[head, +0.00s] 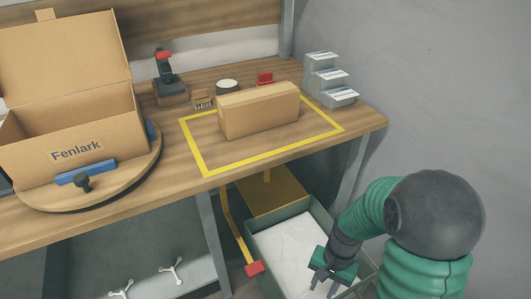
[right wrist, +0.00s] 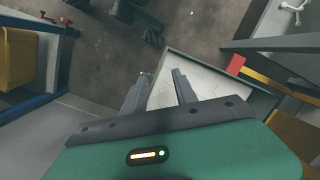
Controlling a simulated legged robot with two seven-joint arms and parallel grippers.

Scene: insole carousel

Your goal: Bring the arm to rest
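My right arm comes in from the right in the head view, with its gripper (head: 324,277) low beside the table, in front of or above the grey bin (head: 262,241). The right wrist view shows the two fingers of this gripper (right wrist: 160,86) spread apart with nothing between them. The bin (right wrist: 205,60) with its white lining lies beyond the fingertips there. I cannot tell exactly how high the gripper is over it. My left gripper is not in view.
On the table, a closed cardboard box (head: 258,112) sits inside a yellow outline (head: 205,172). An open "Fenlark" box (head: 75,150) stands on a round turntable (head: 135,172) at left. A grey stepped rack (head: 330,80) is at the back right corner. A red-ended yellow bar (head: 254,268) reaches beside the bin.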

